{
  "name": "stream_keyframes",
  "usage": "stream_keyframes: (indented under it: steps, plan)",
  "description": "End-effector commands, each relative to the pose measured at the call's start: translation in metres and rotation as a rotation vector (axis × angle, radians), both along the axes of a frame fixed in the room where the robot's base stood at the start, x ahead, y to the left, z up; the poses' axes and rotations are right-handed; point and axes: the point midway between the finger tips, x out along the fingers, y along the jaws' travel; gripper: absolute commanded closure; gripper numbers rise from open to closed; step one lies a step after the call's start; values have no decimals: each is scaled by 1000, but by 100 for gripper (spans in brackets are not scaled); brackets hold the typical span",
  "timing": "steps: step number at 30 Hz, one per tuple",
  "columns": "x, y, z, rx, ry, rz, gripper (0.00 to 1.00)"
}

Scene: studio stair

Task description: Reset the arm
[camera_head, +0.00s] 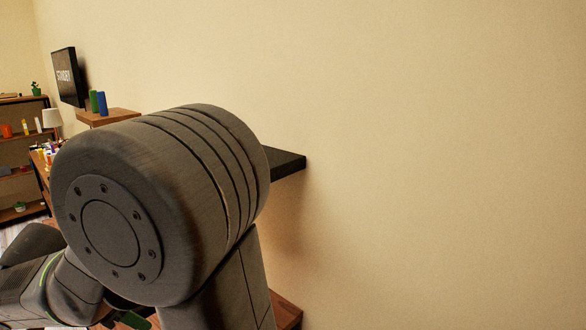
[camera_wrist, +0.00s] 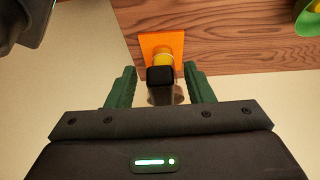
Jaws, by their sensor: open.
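My gripper (camera_wrist: 160,69) shows in the wrist view with its two green fingers spread apart. A small dark block-like item (camera_wrist: 160,77) appears between the fingers, with clear gaps to both sides; I cannot tell its depth. Just beyond it are a yellow round item (camera_wrist: 163,54) and an orange square (camera_wrist: 148,41) on a wooden surface (camera_wrist: 225,48). In the head view my arm's large grey joint fills the left and centre and hides much of what lies behind it. The gripper cannot be made out clearly there.
A dark wall shelf (camera_head: 289,165) sticks out just behind my arm. At the left are a wooden ledge (camera_head: 115,115) with green (camera_head: 93,102) and blue (camera_head: 102,103) items, a wall screen (camera_head: 66,76), a lamp (camera_head: 52,118) and a shelf unit (camera_head: 27,106). The right wall is bare.

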Motion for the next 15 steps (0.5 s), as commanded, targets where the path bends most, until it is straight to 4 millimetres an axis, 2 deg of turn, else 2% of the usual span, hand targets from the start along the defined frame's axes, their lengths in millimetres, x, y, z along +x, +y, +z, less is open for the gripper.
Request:
stream_keyframes:
  steps: [4,6,15]
  plan:
    - [11,-11,-28,-4,2,-2,53]
    - [10,-8,-8,23,22,-2,53]
    - [11,-9,24,98,111,-2,53]
